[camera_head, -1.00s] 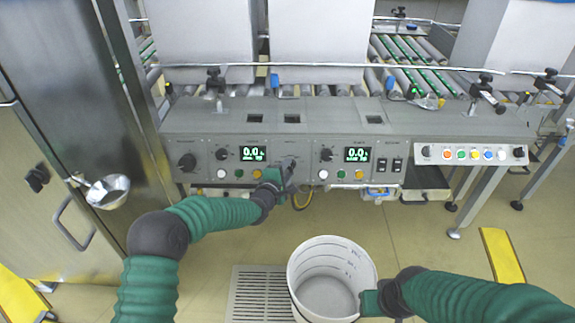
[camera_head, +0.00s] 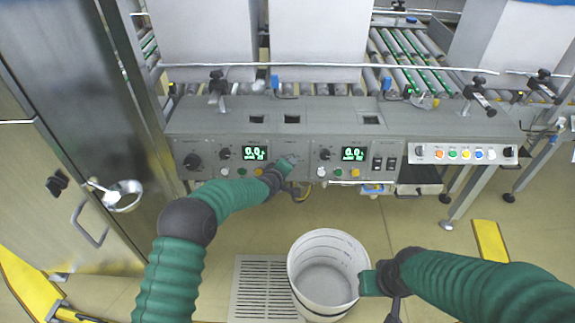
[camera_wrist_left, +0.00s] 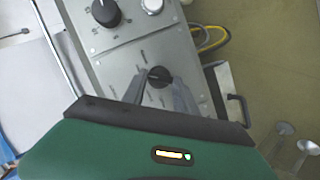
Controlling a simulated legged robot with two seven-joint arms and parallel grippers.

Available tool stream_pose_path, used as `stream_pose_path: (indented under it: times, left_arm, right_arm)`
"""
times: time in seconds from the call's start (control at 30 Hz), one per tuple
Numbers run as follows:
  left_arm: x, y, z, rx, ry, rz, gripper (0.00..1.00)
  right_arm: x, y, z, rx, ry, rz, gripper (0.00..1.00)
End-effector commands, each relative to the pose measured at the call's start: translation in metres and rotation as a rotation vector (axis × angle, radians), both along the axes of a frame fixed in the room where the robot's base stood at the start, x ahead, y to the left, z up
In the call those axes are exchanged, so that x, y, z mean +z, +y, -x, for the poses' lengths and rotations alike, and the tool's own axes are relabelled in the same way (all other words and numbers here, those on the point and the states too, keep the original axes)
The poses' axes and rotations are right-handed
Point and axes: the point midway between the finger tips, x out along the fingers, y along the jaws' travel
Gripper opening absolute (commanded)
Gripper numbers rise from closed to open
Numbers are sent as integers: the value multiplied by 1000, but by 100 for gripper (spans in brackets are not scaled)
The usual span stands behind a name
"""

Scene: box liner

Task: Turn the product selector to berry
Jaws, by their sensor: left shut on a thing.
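The selector is a black knob (camera_wrist_left: 156,74) on a grey panel plate, with small labels around it that are too small to read. In the left wrist view the two fingers of my left gripper (camera_wrist_left: 162,92) are closed around the knob. In the head view my left gripper (camera_head: 287,165) is at the panel between the two green displays and hides the knob. My right gripper (camera_head: 374,282) is beside the right rim of a white bucket (camera_head: 325,245); its fingers cannot be made out.
The grey control console (camera_head: 230,125) carries other knobs, coloured buttons and a left display (camera_head: 255,153). A button strip (camera_head: 465,154) is to the right. A steel cabinet (camera_head: 75,100) with a metal scoop (camera_head: 123,196) stands at the left. A floor grate (camera_head: 262,285) lies beside the bucket.

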Motion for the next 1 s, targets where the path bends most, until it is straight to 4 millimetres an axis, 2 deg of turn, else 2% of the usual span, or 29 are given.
stream_pose_path:
  times: [0.03, 0.57, 0.6, 0.7, 0.77, 1.0]
  left_arm:
    - [-5, -4, 4, -10, 14, -12, 0]
    - [-8, -3, 5, -20, 18, -38, 0]
    - [-8, -3, 5, -20, 18, -38, 36]
    - [-7, -3, 4, -18, 16, -37, 49]
    - [-6, -3, 3, -18, 13, -37, 56]
    - [-3, -1, 2, -14, 7, -36, 56]
  right_arm:
    - [2, 0, 0, 0, 0, 0, 36]
    - [3, 0, 0, 0, 0, 0, 36]
    - [3, 0, 0, 0, 0, 0, 36]
    - [3, 0, 0, 0, 0, 0, 36]
    - [3, 0, 0, 0, 0, 0, 36]
    - [3, 0, 0, 0, 0, 0, 36]
